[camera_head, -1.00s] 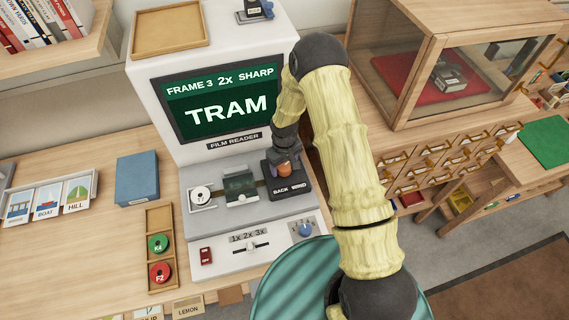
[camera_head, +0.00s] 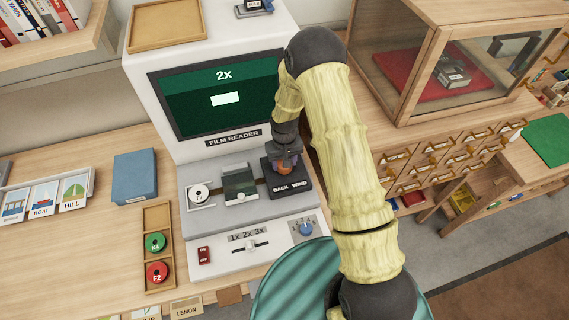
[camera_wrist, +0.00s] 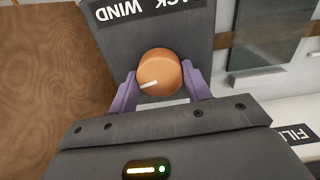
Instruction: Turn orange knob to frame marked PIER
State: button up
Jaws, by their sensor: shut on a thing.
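The orange knob (camera_wrist: 159,72) stands on the dark plate marked BACK WIND (camera_head: 290,189) on the film reader's right side. My gripper (camera_head: 284,166) is over it from above. In the wrist view its two purple fingers (camera_wrist: 160,88) are shut on the knob's sides, and a white pointer line shows on the knob. The film reader's screen (camera_head: 222,95) reads 2x with a blank pale rectangle below and no frame name. The film reel (camera_head: 199,194) sits at the left of the reader's deck, with the film gate (camera_head: 239,184) between it and the knob.
A red on/off switch (camera_head: 204,255), a 1x 2x 3x slider (camera_head: 251,246) and a blue dial (camera_head: 306,229) are on the reader's front. A tray (camera_head: 147,268) with green and red reels stands left. A glass-sided wooden case (camera_head: 407,75) is at the right.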

jog(key=shift+m+b, duration=0.95)
jog(key=shift+m, duration=1.25)
jog(key=o, duration=1)
notch_tip(320, 180, up, 18)
jog(key=b, duration=0.3)
jog(key=shift+f, duration=0.25)
